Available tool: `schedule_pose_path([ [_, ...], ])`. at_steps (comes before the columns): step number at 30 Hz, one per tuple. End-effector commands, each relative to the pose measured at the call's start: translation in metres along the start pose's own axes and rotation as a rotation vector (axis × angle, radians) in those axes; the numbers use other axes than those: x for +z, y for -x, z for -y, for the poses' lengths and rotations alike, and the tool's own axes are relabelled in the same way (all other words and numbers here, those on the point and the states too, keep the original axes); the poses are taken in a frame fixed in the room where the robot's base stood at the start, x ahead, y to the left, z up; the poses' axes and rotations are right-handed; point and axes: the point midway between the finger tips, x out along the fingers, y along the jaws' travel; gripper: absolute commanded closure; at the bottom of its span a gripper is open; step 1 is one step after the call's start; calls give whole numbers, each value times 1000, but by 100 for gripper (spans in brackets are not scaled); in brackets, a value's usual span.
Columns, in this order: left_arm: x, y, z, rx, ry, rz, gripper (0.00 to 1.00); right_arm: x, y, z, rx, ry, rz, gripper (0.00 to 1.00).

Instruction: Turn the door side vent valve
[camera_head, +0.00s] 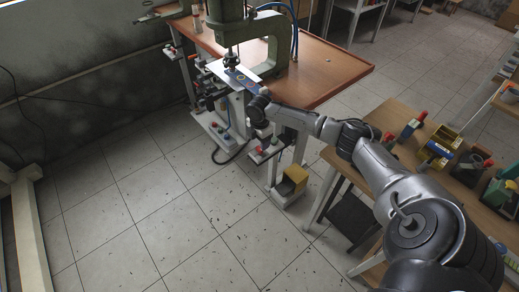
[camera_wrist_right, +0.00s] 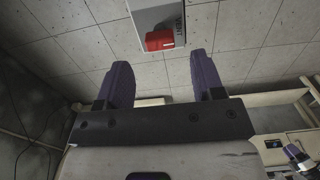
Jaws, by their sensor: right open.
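In the right wrist view a red valve handle (camera_wrist_right: 160,39) sits on a pale grey plate (camera_wrist_right: 158,15) with lettering beside it. My right gripper (camera_wrist_right: 160,60) is open, its two dark purple fingers apart. The red handle shows beyond the fingertips and between them, with nothing held. In the head view my right arm reaches from the lower right to the press bench, and its gripper (camera_head: 257,108) is beside the bench's front edge.
A green press (camera_head: 270,38) stands on the brown-topped bench (camera_head: 325,75). A side table (camera_head: 405,105) with tools stands right.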

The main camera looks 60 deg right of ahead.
Motion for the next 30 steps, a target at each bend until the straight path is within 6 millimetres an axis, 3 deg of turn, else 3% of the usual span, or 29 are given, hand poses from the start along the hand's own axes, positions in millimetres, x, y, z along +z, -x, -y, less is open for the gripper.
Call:
schedule_pose_path([
  [3, 2, -6, 0, -1, -1, 0, 57, 0, -20, 0, -2, -1, 0, 38],
  [9, 4, -11, 0, 0, 0, 0, 57, 0, -39, 0, -1, 0, 0, 38],
  [23, 3, -12, -4, 10, 12, -1, 57, 0, -46, 0, 0, 0, 1, 38],
  [30, 3, -12, -4, 9, 11, 0, 57, 0, -46, 0, 0, 0, 1, 58],
])
